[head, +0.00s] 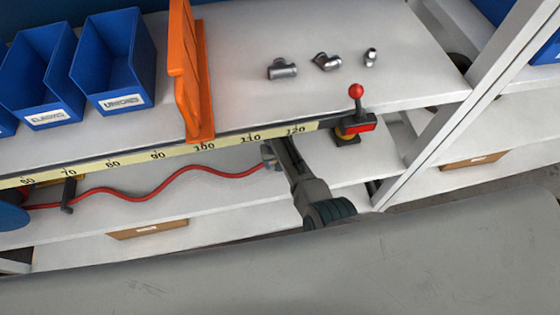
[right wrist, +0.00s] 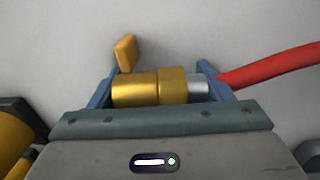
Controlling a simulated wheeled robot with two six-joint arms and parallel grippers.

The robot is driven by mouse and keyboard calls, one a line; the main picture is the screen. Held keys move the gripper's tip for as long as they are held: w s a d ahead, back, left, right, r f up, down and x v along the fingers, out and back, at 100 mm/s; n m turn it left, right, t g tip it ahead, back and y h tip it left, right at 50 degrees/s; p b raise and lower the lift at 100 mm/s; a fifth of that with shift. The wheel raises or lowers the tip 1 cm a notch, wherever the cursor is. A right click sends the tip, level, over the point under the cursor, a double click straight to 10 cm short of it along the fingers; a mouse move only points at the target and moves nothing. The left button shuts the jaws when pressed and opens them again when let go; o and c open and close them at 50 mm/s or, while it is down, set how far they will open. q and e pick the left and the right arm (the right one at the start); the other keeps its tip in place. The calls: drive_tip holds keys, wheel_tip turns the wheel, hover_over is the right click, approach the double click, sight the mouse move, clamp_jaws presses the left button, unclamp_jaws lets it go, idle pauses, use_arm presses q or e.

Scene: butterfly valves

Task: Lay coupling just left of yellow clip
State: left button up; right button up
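The brass coupling (right wrist: 150,88) has a silver end joined to the red hose (right wrist: 270,66). In the right wrist view it lies crosswise between the widely spread blue fingers of my right gripper (right wrist: 160,85); firm contact cannot be made out. A small yellow piece (right wrist: 125,53) stands just beyond it; whether this is the clip or part of the coupling is unclear. In the head view my right gripper (head: 269,156) is by the shelf edge at the hose's end, and the coupling is not clear there. My left gripper is not in view.
A yellow scale (head: 160,153) runs along the shelf edge. An orange divider (head: 190,75), blue bins (head: 112,60) and several grey fittings (head: 282,69) are on the upper shelf. A red-knobbed lever (head: 356,92) stands right of my arm. The lower shelf (head: 200,210) has bare room.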

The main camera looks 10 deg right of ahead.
drive_tip(key=shift+o, duration=0.9)
drive_tip(key=shift+y, duration=0.6)
drive_tip(key=a, duration=0.2)
drive_tip(key=a+r, duration=0.1)
drive_tip(key=a, duration=0.4)
drive_tip(key=shift+s+a+r, duration=0.15)
drive_tip(key=shift+s, duration=0.15)
drive_tip(key=shift+w+d+r+p, duration=0.3)
drive_tip(key=shift+r+p, duration=0.3)
drive_tip(key=shift+p, duration=0.3)
drive_tip(key=shift+h, duration=0.4)
drive_tip(key=d+r+p, duration=0.4)
drive_tip(key=r+p, duration=0.1)
drive_tip(key=shift+w+d, duration=0.1)
drive_tip(key=shift+d, duration=0.1)
drive_tip(key=shift+d+r+p, duration=0.35)
drive_tip(key=shift+d+p, duration=0.05)
drive_tip(key=shift+d, duration=0.45)
drive_tip(key=shift+f, duration=0.1)
